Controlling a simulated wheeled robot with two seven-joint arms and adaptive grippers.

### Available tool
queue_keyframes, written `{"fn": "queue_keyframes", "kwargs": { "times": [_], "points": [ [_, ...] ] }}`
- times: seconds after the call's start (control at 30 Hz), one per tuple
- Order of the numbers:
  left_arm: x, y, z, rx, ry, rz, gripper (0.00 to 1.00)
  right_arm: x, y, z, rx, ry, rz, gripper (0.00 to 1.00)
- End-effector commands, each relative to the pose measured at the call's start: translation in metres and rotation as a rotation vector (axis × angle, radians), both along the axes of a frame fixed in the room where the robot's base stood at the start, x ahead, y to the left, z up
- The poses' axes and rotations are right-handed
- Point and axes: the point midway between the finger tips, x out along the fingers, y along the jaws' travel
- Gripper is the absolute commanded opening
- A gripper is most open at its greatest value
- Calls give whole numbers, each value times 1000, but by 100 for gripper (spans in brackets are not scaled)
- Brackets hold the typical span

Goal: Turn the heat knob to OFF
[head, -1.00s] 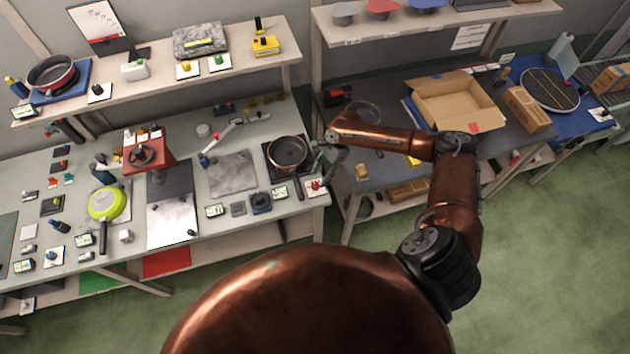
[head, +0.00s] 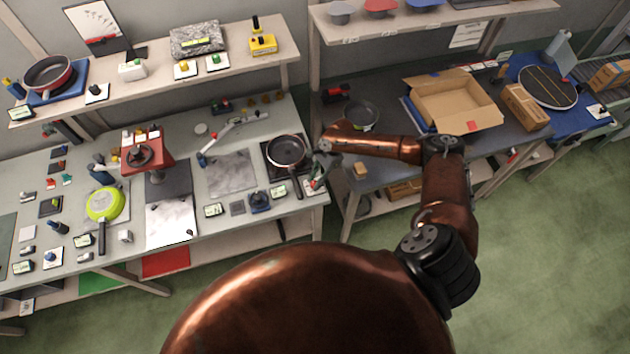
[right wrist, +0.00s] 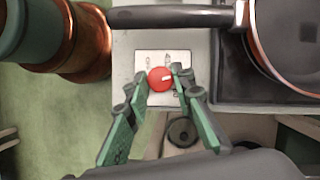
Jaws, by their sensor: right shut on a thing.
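The heat knob (right wrist: 160,79) is a round red knob with a white pointer mark, set on a pale panel (right wrist: 143,62) at the table edge. In the right wrist view its pointer lies roughly sideways, toward the right. My right gripper (right wrist: 155,83) has its green fingertips on both sides of the knob and is shut on it. In the head view the right gripper (head: 315,178) reaches down at the right end of the table and hides most of the knob. The panel's small lettering is too small to read. My left gripper is not in view.
A dark pan (head: 286,151) sits on a black burner plate (head: 268,160) just left of the right gripper; its handle (head: 296,186) points toward the front. It also shows in the right wrist view (right wrist: 285,45). A second table (head: 385,178) stands to the right across a gap.

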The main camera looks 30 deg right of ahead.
Motion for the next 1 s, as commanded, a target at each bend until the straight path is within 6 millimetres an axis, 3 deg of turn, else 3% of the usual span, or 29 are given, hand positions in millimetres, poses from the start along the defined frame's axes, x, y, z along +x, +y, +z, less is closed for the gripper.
{"fn": "queue_keyframes", "kwargs": {
  "times": [0.23, 0.67, 1.0],
  "points": [
    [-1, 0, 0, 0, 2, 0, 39, 0, 0, 0, 0, 0, 0, 0],
    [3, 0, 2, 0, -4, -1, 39, 1, 1, 0, 2, 0, 93, 0],
    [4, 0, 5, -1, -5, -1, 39, 2, 3, 0, 4, 2, 374, 0]
  ]
}}
